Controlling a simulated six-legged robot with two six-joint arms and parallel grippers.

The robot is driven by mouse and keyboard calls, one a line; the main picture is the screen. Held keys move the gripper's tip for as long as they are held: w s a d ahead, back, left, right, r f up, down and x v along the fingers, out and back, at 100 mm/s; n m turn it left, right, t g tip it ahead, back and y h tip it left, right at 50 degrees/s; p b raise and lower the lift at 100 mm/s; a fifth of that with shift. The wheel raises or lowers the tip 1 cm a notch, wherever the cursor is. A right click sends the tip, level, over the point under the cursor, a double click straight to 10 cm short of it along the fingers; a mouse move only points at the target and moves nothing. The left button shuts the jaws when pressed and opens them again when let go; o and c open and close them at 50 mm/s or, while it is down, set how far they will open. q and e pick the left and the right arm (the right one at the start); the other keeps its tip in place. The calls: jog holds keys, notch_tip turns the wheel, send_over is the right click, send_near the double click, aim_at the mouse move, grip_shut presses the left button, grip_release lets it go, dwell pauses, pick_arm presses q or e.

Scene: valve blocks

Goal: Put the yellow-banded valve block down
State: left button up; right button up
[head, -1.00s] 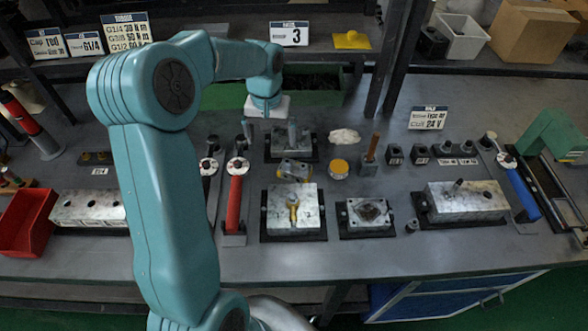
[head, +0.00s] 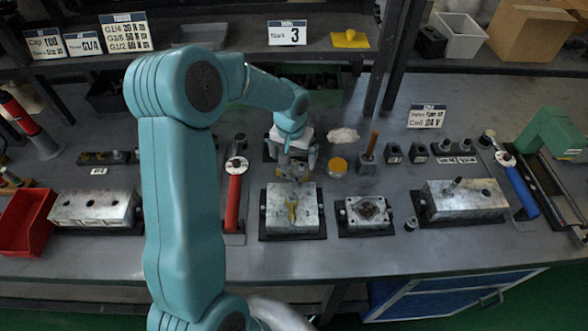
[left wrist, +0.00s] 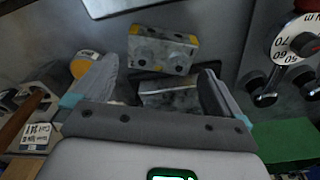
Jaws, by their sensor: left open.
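The valve block with yellow bands (head: 293,170) is a small grey metal block. It appears to lie on the bench between the front and back fixtures, slightly turned. In the left wrist view the block (left wrist: 163,50) shows round ports and yellow ends, just beyond my fingertips. My left gripper (head: 296,150) is low over the back fixture, right beside the block; its fingers (left wrist: 160,74) are apart with nothing clamped between them. Any contact with the block cannot be told. My right gripper is out of view.
A front fixture (head: 292,212) holds a block with a brass fitting. The back fixture (left wrist: 168,98) is under my gripper. A small fixture (head: 366,212) is at front right.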

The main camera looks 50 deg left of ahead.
aim_at(294, 166)
pick_arm(q)
jog(key=f, duration=0.4)
jog(key=shift+w+a+f, duration=0.15)
jog(key=shift+w+a, duration=0.05)
jog(key=shift+d, duration=0.1)
jog(key=c, duration=1.2)
